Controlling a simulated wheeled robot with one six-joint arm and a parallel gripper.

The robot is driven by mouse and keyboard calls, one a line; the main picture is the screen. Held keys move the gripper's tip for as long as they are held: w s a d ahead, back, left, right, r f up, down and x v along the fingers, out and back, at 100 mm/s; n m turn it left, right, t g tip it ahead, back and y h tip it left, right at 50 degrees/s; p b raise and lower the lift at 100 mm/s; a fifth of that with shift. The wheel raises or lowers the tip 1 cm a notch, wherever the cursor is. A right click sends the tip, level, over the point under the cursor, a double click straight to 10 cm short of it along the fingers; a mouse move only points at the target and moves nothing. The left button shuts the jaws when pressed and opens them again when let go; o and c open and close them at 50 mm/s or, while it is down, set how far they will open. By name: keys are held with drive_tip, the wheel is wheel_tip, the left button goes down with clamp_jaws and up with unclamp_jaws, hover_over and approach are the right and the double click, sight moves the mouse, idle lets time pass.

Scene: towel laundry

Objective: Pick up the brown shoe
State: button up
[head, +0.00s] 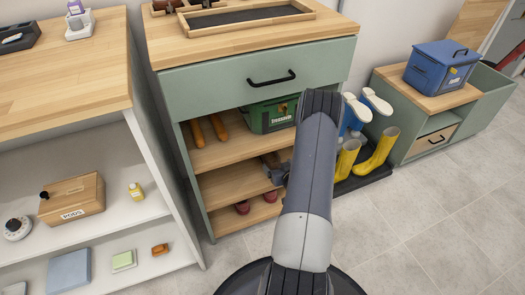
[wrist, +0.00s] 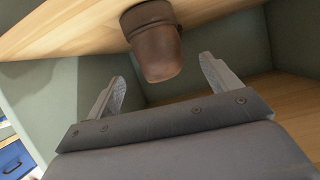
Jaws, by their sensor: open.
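A dark brown shoe (wrist: 152,42) shows at the top middle of the wrist view, against a wooden shelf board, with one rounded end towards me. My gripper (wrist: 162,72) is open, with one finger on each side of the shoe's near end. The fingers look empty; how deep the shoe lies between them is hard to tell. In the head view my gripper (head: 272,168) reaches into the shelves of the green cabinet (head: 190,175) at middle-shelf height. I cannot clearly make out the brown shoe there, as my arm and gripper cover that area.
Orange-brown shoes (head: 207,129) and a green box (head: 269,115) are on the upper shelf; dark red shoes (head: 257,203) are on the lower shelf. Yellow boots (head: 376,153) and blue-white boots (head: 355,113) stand right of the cabinet. The tiled floor (head: 400,225) at right is clear.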

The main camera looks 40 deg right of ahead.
sight(273, 159)
drive_tip(key=shift+b+x, duration=1.05)
drive_tip(key=shift+x, duration=2.05)
drive_tip(key=shift+a, duration=0.1)
drive_tip(key=shift+c, duration=0.3)
drive_tip(key=shift+r, duration=0.1)
drive_tip(key=c, duration=1.3)
